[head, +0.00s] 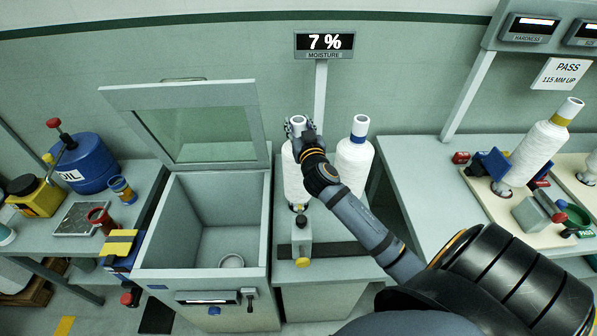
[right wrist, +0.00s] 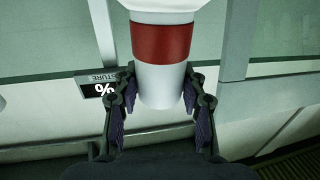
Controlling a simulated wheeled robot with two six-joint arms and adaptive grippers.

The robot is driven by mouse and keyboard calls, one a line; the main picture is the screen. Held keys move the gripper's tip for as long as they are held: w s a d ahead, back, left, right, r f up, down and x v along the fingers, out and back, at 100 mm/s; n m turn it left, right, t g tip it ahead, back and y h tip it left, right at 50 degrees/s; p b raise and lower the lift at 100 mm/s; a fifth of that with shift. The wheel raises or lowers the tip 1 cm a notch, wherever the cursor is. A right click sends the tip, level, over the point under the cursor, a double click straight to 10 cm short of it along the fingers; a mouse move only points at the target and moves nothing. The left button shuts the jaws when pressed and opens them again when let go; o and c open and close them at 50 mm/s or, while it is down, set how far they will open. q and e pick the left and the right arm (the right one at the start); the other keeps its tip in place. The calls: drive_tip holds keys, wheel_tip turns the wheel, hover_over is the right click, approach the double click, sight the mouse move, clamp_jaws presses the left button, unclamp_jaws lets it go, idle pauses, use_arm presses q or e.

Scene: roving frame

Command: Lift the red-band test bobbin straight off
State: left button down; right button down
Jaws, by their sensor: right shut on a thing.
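The red-band test bobbin (head: 291,178) stands upright, white yarn on a pale tube, on the moisture tester at the middle. In the right wrist view its red band (right wrist: 161,43) shows on the tube (right wrist: 160,85). My right gripper (head: 298,127) is shut on the bare tube end, one finger on each side. The band is hidden by the gripper in the head view. I cannot tell whether the bobbin's foot touches its seat. My left gripper is not in view.
A blue-band bobbin (head: 354,165) stands close on the right. The moisture display (head: 324,43) reads 7 % on a post behind. An open-lidded chest (head: 205,268) is on the left. A yellow-band bobbin (head: 540,148) leans on the right bench (head: 425,165).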

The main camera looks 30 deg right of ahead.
drive_tip(key=shift+r, duration=0.15)
wheel_tip(320, 180, up, 10)
drive_tip(key=b, duration=0.1)
idle(0.3)
